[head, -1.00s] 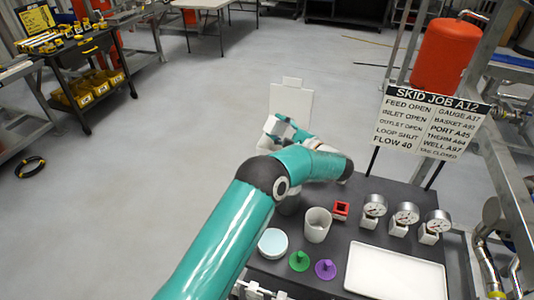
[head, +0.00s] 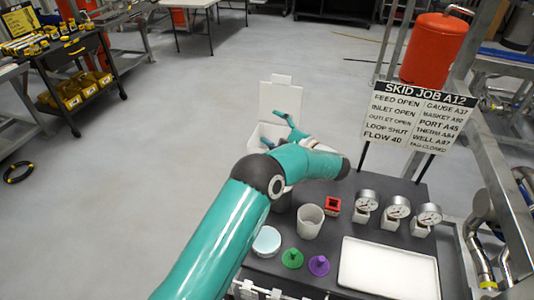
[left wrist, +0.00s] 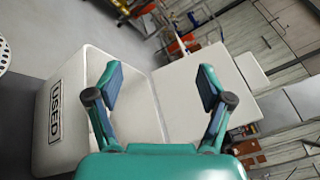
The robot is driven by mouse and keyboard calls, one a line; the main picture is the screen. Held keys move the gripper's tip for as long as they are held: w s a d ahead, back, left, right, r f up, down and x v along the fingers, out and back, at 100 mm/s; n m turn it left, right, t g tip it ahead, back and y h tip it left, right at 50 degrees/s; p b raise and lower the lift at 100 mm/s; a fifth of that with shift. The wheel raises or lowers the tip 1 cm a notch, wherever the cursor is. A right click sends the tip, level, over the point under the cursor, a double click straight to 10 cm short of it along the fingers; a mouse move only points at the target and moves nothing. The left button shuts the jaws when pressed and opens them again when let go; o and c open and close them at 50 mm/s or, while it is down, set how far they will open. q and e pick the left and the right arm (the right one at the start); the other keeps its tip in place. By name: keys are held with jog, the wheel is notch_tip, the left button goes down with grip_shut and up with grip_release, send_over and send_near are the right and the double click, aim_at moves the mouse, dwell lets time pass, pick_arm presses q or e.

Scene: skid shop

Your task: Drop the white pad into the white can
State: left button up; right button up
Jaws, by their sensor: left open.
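The white can (head: 257,134) stands on the floor beyond the dark bench, its square lid (head: 281,99) raised. In the left wrist view the can (left wrist: 75,140) shows a "USED" label on its side, and its open lid (left wrist: 190,95) is behind my fingers. My left gripper (head: 275,130) is over the can's mouth with its jaws apart; it also shows in the left wrist view (left wrist: 160,85), with nothing seen between the fingertips. I cannot make out the white pad; the can's inside is mostly hidden. My right gripper is not in view.
On the dark bench are a white cup (head: 309,222), a red square block (head: 333,205), a pale round dish (head: 267,241), green (head: 292,259) and purple (head: 319,265) pieces, gauges (head: 397,208) and a white tray (head: 388,268). A sign (head: 418,120) stands behind.

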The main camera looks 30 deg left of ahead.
pick_arm(q)
jog(key=v, duration=1)
jog(key=shift+d, duration=0.2)
jog(key=shift+s+f, duration=0.1)
jog(key=shift+s, duration=0.05)
